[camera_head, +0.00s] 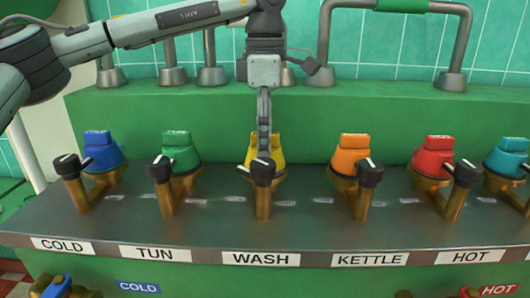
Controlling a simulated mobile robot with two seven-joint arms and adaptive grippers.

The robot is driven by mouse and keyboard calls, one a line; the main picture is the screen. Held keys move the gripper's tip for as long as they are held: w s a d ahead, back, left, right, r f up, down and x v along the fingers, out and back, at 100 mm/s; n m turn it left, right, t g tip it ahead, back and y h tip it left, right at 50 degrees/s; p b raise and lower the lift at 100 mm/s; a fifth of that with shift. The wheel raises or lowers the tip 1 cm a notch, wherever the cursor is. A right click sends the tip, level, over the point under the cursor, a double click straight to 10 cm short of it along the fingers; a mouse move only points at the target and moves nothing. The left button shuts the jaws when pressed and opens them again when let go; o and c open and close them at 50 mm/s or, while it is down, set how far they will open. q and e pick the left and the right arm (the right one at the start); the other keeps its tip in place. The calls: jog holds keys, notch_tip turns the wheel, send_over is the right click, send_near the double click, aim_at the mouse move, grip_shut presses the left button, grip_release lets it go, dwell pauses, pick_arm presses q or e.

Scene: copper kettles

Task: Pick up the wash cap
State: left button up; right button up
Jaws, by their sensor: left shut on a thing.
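The yellow wash cap (278,149) is in the middle of the head view, behind the WASH label (261,259). It appears seated on its brass fitting. My left gripper (264,146) reaches straight down from above and is shut on the yellow cap, hiding its middle. A black-handled brass valve (263,200) stands just in front and hides the cap's lower front and the fingertips in part. My right gripper is not in view.
Blue (103,150), green (180,150), orange (350,152), red (433,156) and teal (507,158) caps stand in the same row, with black-handled valves in front. A green ledge (380,115) with grey pipes rises behind. Open space lies above the caps.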

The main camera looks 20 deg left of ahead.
pick_arm(q)
jog(key=shift+c, duration=1.1)
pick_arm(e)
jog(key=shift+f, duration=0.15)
pick_arm(q)
jog(key=shift+r, duration=0.6)
jog(key=r, duration=0.3)
jog(key=shift+s+a+r, duration=0.25)
jog(key=shift+a, duration=0.15)
jog(key=s+a+r+p, duration=0.1)
jog(key=s+a+r, duration=0.5)
jog(key=a, duration=0.2)
jog(key=shift+s+a+r, duration=0.15)
jog(key=shift+a, duration=0.15)
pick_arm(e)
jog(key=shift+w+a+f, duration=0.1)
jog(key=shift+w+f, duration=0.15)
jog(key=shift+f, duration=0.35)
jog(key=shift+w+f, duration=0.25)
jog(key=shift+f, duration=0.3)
